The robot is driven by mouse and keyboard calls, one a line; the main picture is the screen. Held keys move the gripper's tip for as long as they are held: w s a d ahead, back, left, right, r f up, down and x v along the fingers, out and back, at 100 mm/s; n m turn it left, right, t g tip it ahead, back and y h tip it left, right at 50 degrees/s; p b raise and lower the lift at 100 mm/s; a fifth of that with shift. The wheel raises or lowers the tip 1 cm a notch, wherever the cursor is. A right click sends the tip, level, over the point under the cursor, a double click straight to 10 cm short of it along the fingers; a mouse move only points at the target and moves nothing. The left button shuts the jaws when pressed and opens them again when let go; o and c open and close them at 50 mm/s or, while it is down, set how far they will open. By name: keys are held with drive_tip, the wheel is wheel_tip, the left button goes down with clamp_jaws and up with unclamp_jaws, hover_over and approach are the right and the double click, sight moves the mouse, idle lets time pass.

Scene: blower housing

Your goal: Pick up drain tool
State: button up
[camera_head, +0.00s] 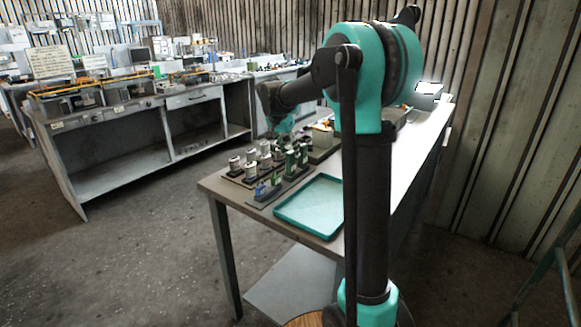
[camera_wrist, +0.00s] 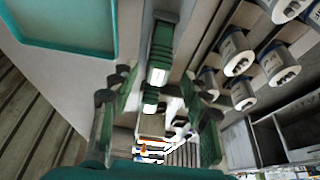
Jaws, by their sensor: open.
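My gripper (camera_wrist: 163,100) is open in the wrist view, with one dark green finger on the left and one on the right. A green, ribbed piece with a pale end (camera_wrist: 160,50) shows between and beyond the fingers. I cannot tell for certain that it is the drain tool, and no contact with the fingers shows. In the head view, green upright pieces (camera_head: 290,160) stand in a dark rack on the near table, beside a small blue piece (camera_head: 261,189). My gripper (camera_head: 283,130) is above the rack there, its fingertips too small to make out.
An empty teal tray (camera_head: 312,203) lies right of the rack; its corner shows in the wrist view (camera_wrist: 65,22). A grey workbench (camera_head: 150,120) stands behind, across open floor.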

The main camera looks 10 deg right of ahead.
sight(293, 160)
drive_tip(key=shift+s+x, duration=0.2)
drive_tip(key=shift+x, duration=2.8)
drive_tip(key=shift+f, duration=0.1)
drive_tip(key=c, duration=1)
drive_tip(key=shift+c, duration=0.2)
